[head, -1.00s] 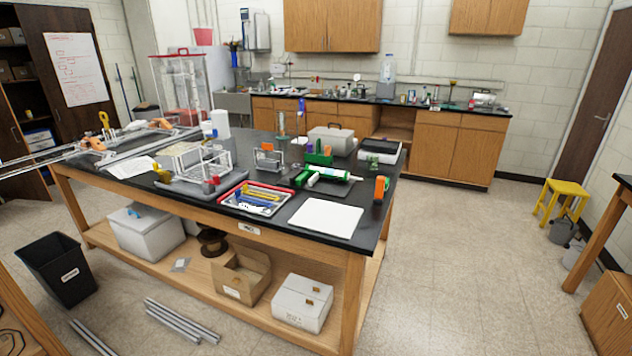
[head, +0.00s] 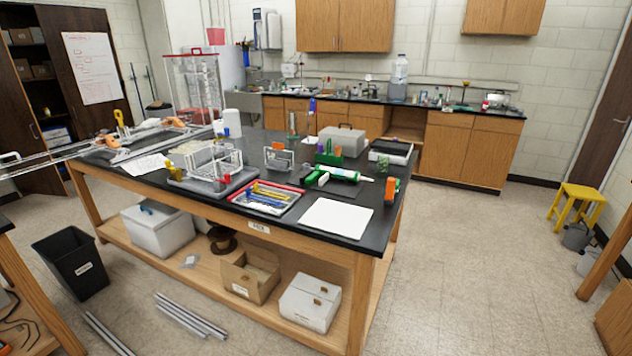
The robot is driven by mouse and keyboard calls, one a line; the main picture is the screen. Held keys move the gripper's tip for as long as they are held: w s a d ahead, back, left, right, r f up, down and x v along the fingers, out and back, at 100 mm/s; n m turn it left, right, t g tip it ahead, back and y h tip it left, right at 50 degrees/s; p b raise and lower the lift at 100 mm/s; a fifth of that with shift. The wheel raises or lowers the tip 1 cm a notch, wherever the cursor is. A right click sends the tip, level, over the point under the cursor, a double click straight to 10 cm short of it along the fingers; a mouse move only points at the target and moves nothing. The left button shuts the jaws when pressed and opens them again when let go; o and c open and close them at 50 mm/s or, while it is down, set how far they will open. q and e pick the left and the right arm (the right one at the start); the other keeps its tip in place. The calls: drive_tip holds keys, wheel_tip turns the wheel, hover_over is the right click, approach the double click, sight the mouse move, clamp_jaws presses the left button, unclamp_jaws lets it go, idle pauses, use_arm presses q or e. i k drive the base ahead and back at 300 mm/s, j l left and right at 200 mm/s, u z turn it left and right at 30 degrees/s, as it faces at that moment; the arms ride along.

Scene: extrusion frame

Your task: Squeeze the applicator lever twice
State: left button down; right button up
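What looks like the applicator, a white tube with green ends (head: 341,175), lies on the dark bench top right of centre in the head view. A green block-like part (head: 316,179) sits at its left end. I cannot make out a lever at this size. Neither of my grippers is in view.
The black-topped bench (head: 365,245) also holds a red-rimmed tray (head: 296,189) of tools, a white sheet (head: 337,217), an orange item (head: 391,191), wire racks (head: 213,161) and a grey case (head: 341,139). Aluminium bars overhang its left end.

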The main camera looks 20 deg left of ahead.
sight(322, 180)
drive_tip(key=i+l+u, duration=0.1)
drive_tip(key=u, duration=0.35)
drive_tip(key=i+l+u, duration=0.1)
drive_tip(key=u, duration=0.4)
drive_tip(key=i+l+u, duration=0.15)
drive_tip(key=u, duration=0.3)
drive_tip(key=i+l+u, duration=0.35)
drive_tip(key=l+u, duration=0.15)
drive_tip(key=l, duration=1.3)
drive_tip(key=l+u, duration=0.5)
drive_tip(key=l, duration=2.45)
